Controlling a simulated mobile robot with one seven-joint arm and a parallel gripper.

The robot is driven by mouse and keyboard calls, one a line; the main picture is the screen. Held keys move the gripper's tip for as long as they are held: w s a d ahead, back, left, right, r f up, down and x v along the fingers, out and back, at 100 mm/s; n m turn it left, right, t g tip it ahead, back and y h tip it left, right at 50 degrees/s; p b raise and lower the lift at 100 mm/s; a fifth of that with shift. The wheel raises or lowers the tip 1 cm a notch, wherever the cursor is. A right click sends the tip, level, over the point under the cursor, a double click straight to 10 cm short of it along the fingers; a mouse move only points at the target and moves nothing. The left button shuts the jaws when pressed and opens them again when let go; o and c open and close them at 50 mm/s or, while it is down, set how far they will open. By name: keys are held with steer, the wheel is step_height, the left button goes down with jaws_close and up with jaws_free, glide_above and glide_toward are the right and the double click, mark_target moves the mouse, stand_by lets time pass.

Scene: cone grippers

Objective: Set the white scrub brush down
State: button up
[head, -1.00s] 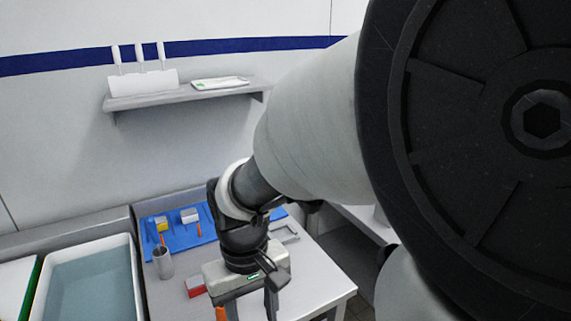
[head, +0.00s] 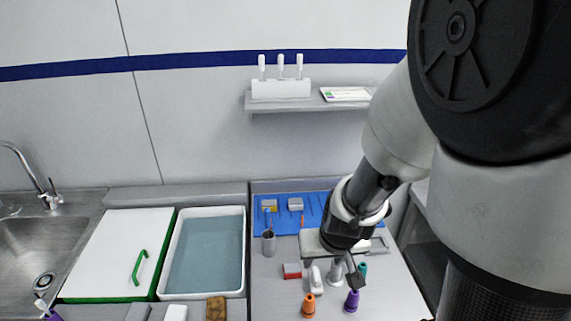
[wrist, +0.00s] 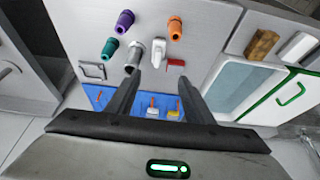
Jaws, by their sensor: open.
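A white piece that looks like the white scrub brush (head: 316,279) stands on the right-hand worktop, between the red block and a grey metal piece. In the wrist view it shows paler and partly shaded (wrist: 158,49), just beyond my fingertips. My gripper (wrist: 162,79) is open, fingers spread, with nothing clasped between them. In the head view my gripper (head: 335,279) hangs over that part of the worktop. I cannot tell the exact gap between fingertips and brush.
Orange (head: 309,306), purple (head: 352,301) and teal (head: 362,272) cones stand close by, with the red block (head: 292,271). A metal cup (head: 268,243) and blue mat (head: 280,220) are behind. A water basin (head: 243,268), brown sponge (head: 216,309) and another white piece (head: 176,313) are left.

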mark_target(317, 275)
steer(key=b+x, duration=0.5)
steer(key=x, duration=0.7)
steer(key=shift+s+d+f, duration=0.1)
steer(key=shift+s+d, duration=0.05)
steer(key=shift+x, duration=2.8)
steer(key=shift+d, duration=0.1)
jaws_close()
